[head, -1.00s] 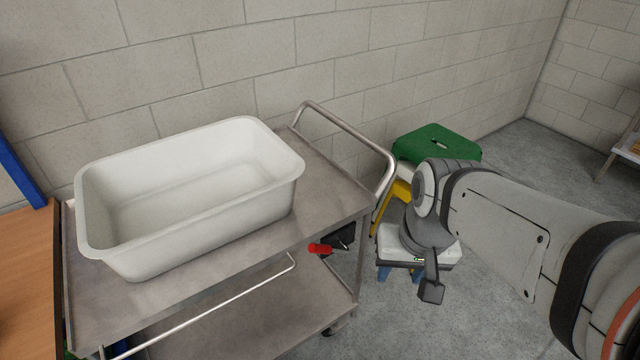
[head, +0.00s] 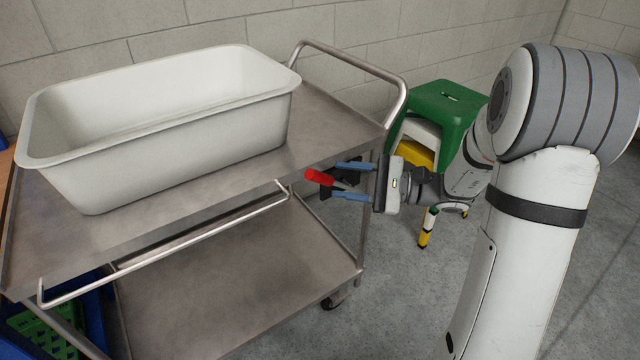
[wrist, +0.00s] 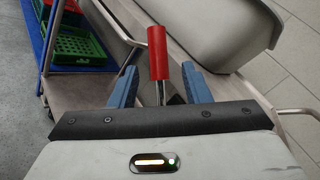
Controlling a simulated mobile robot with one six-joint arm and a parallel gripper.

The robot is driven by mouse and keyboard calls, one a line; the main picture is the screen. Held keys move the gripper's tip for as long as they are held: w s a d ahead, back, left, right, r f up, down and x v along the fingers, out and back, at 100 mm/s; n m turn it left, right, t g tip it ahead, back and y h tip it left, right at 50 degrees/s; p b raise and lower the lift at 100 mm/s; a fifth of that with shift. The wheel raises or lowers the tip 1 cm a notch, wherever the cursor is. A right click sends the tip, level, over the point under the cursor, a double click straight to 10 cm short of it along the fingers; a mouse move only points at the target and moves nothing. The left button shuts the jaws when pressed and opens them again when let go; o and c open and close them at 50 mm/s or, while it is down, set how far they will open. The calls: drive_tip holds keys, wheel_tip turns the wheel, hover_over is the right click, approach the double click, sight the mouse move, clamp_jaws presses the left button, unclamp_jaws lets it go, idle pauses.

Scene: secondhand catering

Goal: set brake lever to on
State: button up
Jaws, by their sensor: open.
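The brake lever (head: 319,177) has a red grip and a metal shank, and sits at the right end of the steel trolley (head: 240,190), below its top shelf. In the wrist view the red lever (wrist: 158,55) points up the picture between the blue fingers. My gripper (head: 350,180) is open, with one finger above and one below the lever's shank in the head view. I see gaps between the fingers and the lever in the wrist view. The lever's dark mount is partly hidden behind my fingers.
A large white tub (head: 180,150) stands on the trolley's top shelf. A thin rail (head: 165,243) runs along the trolley's front side. Stacked stools, the top one green (head: 445,110), stand behind my arm. A green crate (head: 40,335) is at lower left. Grey floor is open at right.

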sight(313, 177)
drive_tip(key=a, duration=0.4)
drive_tip(key=w+a+b, duration=0.1)
drive_tip(key=a, duration=0.2)
drive_tip(key=shift+c, duration=0.3)
clamp_jaws()
